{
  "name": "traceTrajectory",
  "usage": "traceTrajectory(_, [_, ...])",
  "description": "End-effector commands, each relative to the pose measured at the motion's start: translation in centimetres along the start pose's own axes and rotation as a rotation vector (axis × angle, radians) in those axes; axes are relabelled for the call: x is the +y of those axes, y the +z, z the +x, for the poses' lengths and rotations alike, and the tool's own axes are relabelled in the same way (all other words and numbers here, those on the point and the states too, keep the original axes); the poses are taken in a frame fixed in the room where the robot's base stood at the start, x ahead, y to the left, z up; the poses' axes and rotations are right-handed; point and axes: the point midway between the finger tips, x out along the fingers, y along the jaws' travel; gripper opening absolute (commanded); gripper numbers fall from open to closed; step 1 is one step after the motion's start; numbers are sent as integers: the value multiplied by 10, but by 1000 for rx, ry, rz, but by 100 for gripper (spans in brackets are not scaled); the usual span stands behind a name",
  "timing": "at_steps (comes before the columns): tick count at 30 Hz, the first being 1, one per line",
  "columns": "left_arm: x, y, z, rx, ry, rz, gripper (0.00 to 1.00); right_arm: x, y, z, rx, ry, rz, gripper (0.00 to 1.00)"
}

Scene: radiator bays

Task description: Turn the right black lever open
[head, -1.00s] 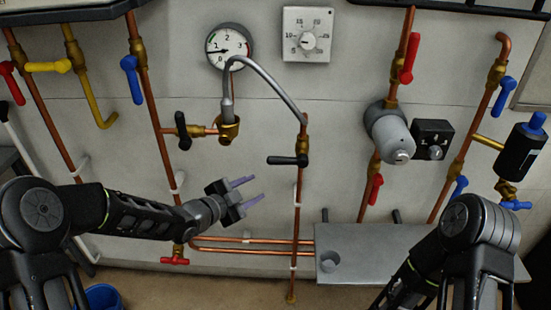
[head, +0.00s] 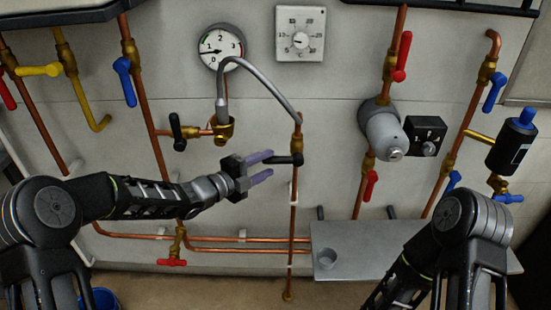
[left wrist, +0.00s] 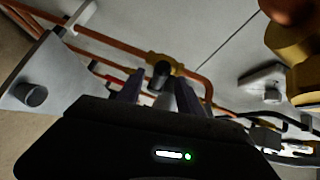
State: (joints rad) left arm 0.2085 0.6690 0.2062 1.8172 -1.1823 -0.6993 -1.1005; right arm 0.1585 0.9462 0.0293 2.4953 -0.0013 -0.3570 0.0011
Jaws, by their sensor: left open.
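The right black lever (head: 287,160) lies about horizontal, crosswise to its vertical copper pipe, and points left from its brass valve (head: 297,143). My left gripper (head: 270,164) is open, its two purple fingers pointing right at the lever's free end. The upper finger overlaps the lever's tip in the head view; I cannot tell whether they touch. In the left wrist view, a dark round end, apparently the lever's (left wrist: 160,73), shows between the spread fingers. The left black lever (head: 177,131) stands about upright on its valve. My right gripper is out of view.
A grey hose (head: 262,79) arches above the lever to the same pipe. A pressure gauge (head: 221,47) and a thermostat dial (head: 300,33) sit higher on the wall. A grey shelf (head: 400,250) juts out at lower right. A red-handled valve (head: 172,262) is below my left arm.

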Motion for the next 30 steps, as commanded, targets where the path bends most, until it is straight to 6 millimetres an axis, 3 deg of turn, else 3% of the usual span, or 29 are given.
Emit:
traceTrajectory(7, [-1,-1,35,2,0,-1,43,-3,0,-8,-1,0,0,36])
traceTrajectory(18, [0,0,42,0,0,-1,43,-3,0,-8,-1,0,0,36])
traceTrajectory(30, [0,0,41,0,0,-1,11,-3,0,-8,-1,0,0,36])
